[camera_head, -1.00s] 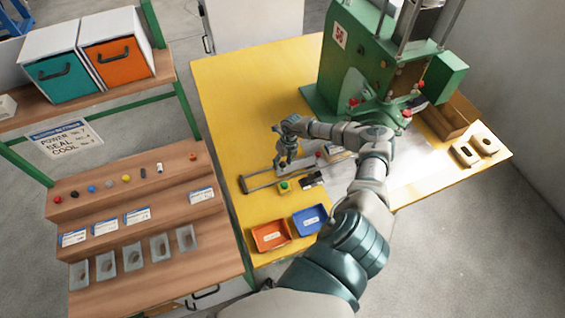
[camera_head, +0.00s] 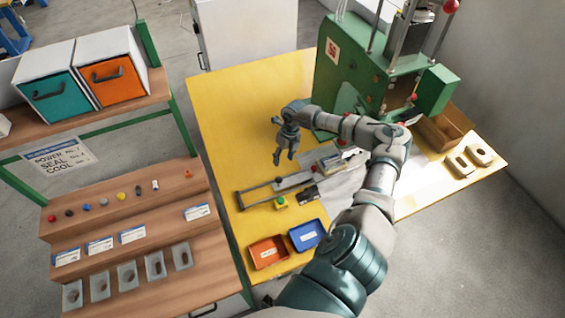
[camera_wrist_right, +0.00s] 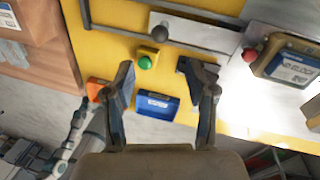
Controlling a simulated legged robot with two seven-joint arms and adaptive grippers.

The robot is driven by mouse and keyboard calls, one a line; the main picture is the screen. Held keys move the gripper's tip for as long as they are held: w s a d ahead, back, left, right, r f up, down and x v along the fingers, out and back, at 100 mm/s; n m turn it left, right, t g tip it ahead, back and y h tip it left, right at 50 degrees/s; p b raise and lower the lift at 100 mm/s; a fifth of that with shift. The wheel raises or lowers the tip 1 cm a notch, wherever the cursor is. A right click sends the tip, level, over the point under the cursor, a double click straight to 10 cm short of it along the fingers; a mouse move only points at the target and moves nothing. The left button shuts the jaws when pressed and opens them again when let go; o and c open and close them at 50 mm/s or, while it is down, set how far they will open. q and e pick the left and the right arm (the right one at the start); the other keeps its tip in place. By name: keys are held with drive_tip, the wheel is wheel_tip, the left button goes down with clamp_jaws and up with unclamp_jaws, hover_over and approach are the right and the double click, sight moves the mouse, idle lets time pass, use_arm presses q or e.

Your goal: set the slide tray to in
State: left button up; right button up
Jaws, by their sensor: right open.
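The slide tray's rails (camera_head: 262,203) lie on the yellow table, left of the green press. A pale plate (camera_head: 292,181) with a dark knob sits between the rails; the plate also shows in the right wrist view (camera_wrist_right: 190,31). At the rails' right end is a labelled block (camera_head: 333,161), also in the right wrist view (camera_wrist_right: 288,66), with a red knob beside it. My right gripper (camera_head: 284,158) is open and empty above the table, behind the rails in the head view. Its spread fingers (camera_wrist_right: 157,70) touch nothing in the wrist view. My left gripper is not seen.
A green button box (camera_head: 281,202) stands just in front of the rails. Orange (camera_head: 268,252) and blue (camera_head: 307,235) bins lie nearer. The green press (camera_head: 345,75) stands at the back right. The table's back left is clear.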

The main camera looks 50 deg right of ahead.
drive_tip(key=m+g+h+b, duration=0.2)
drive_tip(key=m+h+b, duration=0.2)
drive_tip(key=b, duration=0.2)
approach(278, 178)
drive_tip(key=f, duration=0.3)
drive_tip(key=d+f, duration=0.1)
drive_tip(key=f, duration=0.2)
drive_tip(key=s+f+b, duration=0.1)
drive_tip(key=f, duration=0.2)
drive_tip(key=shift+d, duration=0.35)
drive_tip(key=shift+f, duration=0.5)
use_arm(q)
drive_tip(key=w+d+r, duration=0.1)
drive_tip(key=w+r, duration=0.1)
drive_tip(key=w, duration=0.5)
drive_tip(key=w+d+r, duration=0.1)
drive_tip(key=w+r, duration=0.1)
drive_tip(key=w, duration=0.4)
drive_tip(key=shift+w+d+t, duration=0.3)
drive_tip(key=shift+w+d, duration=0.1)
use_arm(e)
drive_tip(key=shift+d, duration=0.1)
clamp_jaws()
